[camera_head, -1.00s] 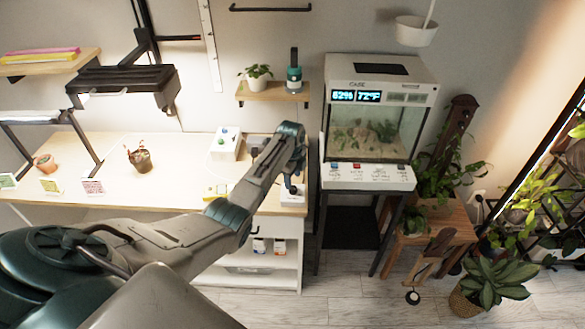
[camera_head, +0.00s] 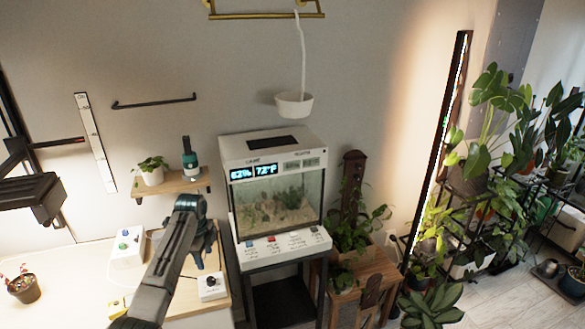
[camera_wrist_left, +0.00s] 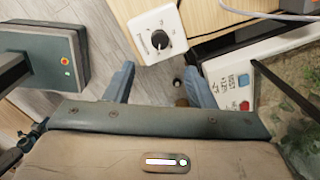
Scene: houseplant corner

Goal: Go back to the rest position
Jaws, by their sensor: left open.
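My left gripper (camera_wrist_left: 163,86) is open, its two blue-grey fingers apart with nothing between them in the left wrist view. Beyond the fingers there is wooden floor and a small dark round thing that I cannot name. In the head view my left arm reaches up from the bottom, and the gripper end (camera_head: 199,252) hangs near the right end of the desk, left of the terrarium (camera_head: 278,202). A white box with a black dial (camera_head: 212,287) stands on the desk corner beside it; the box also shows in the wrist view (camera_wrist_left: 150,22). My right gripper is not in view.
The terrarium's control panel (camera_head: 284,245) is close on the gripper's right. A wall shelf (camera_head: 172,187) holds a potted plant (camera_head: 152,170) and a teal bottle-like tool (camera_head: 189,160). A white hanging pot (camera_head: 294,104) is above. A wooden stool (camera_head: 352,290) and plants stand right.

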